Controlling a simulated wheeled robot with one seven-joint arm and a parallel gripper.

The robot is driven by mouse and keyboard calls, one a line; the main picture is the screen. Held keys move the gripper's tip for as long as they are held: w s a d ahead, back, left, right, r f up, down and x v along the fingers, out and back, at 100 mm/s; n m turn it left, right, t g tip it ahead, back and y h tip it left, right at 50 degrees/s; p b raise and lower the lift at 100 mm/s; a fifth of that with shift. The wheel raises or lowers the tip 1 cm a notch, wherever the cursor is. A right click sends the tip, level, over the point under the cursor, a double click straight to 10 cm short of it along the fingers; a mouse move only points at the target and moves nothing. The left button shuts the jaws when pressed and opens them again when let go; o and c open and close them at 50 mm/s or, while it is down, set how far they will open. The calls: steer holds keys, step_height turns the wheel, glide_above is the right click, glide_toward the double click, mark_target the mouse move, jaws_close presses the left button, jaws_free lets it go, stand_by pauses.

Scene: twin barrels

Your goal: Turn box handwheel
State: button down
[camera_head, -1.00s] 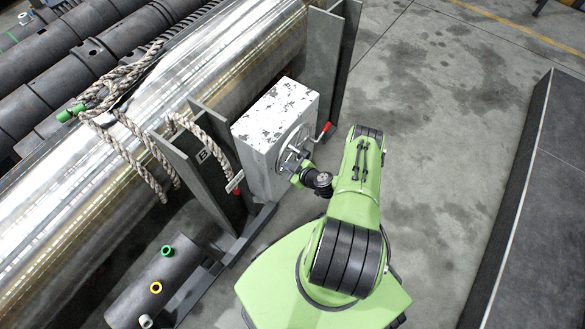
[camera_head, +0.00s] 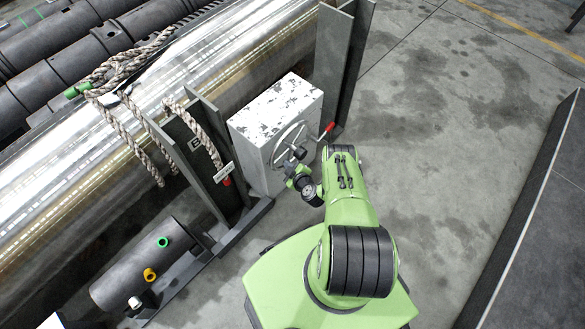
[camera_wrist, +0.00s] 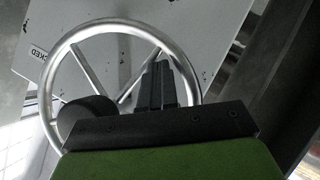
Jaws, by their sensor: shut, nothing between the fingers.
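The white box (camera_head: 275,112), with chipped paint, stands between grey steel plates beside the big shiny pipe. Its silver spoked handwheel (camera_head: 290,145) is on the face towards my arm; the wheel also fills the middle of the wrist view (camera_wrist: 100,24). A dark round knob (camera_wrist: 86,116) sits at the wheel's lower left in the wrist view. My gripper (camera_head: 292,170) is close to the lower part of the wheel. In the wrist view its dark fingers (camera_wrist: 158,68) are together and empty, overlapping the wheel's right half between spokes. Whether they touch the wheel I cannot tell.
A red-tipped lever (camera_head: 328,129) sticks out at the box's right side. A rope (camera_head: 205,135) and a small tag (camera_head: 224,170) hang by the left plate. A dark cylinder with coloured ports (camera_head: 140,262) lies at lower left. Open concrete floor (camera_head: 445,130) lies to the right.

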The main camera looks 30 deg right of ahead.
steer(key=shift+w+d+f+n+t+h, duration=0.3)
steer(key=shift+d+f+n+t+h, duration=0.1)
steer(key=shift+d+n+h, duration=0.2)
steer(key=shift+b, duration=0.35)
